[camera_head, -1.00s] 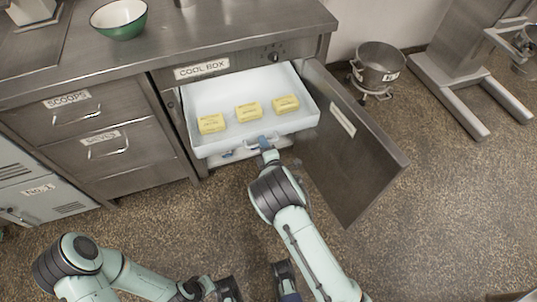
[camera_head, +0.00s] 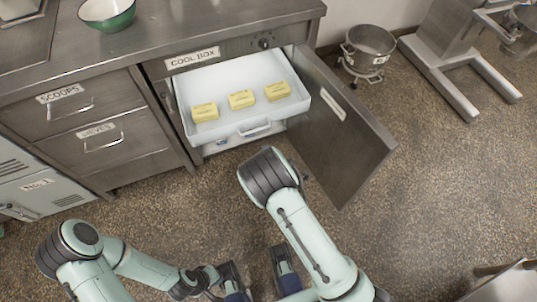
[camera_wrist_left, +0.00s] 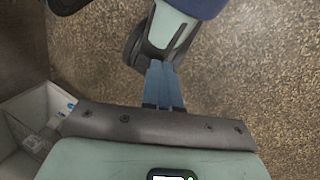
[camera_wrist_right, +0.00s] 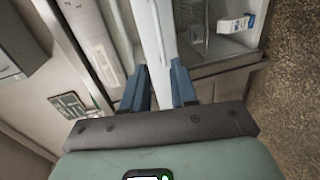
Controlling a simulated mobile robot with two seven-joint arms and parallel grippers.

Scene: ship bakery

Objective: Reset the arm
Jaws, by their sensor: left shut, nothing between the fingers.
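My left arm (camera_head: 140,268) comes in at the lower left of the head view, bent low over the floor. My left gripper (camera_wrist_left: 162,85) has its blue fingers together and empty in the left wrist view. My right arm (camera_head: 310,240) reaches up toward the open cool box.
The white tray (camera_head: 222,132) is pulled out with three yellow blocks (camera_head: 241,99) in it. The cool box door (camera_head: 338,125) stands open to the right. A metal pot (camera_head: 367,48) is beyond it. A green bowl (camera_head: 108,14) is on the counter.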

